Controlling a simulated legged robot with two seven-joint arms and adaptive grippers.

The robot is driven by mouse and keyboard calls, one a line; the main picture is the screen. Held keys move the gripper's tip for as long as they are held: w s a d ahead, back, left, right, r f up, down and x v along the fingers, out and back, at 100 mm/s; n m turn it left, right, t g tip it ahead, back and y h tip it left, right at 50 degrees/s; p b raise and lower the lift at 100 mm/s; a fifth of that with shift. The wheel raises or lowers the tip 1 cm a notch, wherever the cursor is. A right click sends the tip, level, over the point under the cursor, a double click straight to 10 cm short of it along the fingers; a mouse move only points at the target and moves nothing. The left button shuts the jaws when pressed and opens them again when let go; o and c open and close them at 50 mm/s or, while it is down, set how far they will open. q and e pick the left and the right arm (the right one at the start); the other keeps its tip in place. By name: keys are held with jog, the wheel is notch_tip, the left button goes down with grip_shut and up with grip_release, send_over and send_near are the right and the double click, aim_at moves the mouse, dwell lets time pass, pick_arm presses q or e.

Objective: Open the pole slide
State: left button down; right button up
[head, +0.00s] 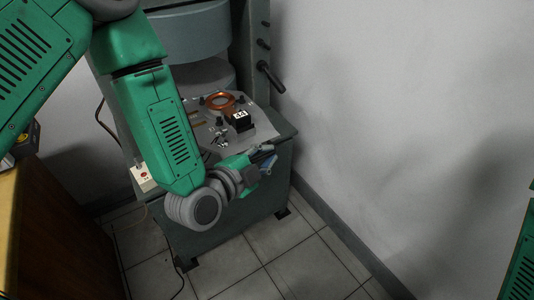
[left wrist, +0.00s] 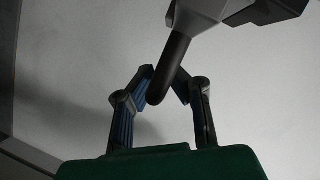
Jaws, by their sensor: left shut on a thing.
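The magnet machine (head: 190,30) stands against the wall, with round grey pole parts above a flat grey deck (head: 255,132). My left gripper (head: 264,158) is at the deck's front right edge. In the left wrist view, its blue-padded fingers (left wrist: 163,75) are closed around a dark, round-ended handle (left wrist: 172,68). The handle hangs from a grey part (left wrist: 205,8) at the top of that view. In the head view the gripped handle is mostly hidden by the fingers. I cannot tell how far the pole slide is open. My right gripper is out of view.
A copper ring (head: 220,100), a black block with a white label (head: 240,119) and small metal pieces (head: 219,138) lie on the deck. A black lever (head: 270,76) juts from the machine's column. A wooden cabinet (head: 50,235) stands at left. Tiled floor (head: 270,262) is clear in front.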

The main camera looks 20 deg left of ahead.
pick_arm(q)
jog(key=c, duration=1.6)
grip_release()
jog(key=shift+s+a+f, duration=0.1)
jog(key=shift+s+f, duration=0.15)
jog(key=shift+f, duration=0.15)
jog(key=shift+c, duration=0.2)
jog(key=shift+w+r, duration=0.1)
jog(key=shift+w, duration=0.05)
jog(key=shift+r, duration=0.1)
jog(key=v, duration=0.7)
jog(key=shift+s, duration=0.2)
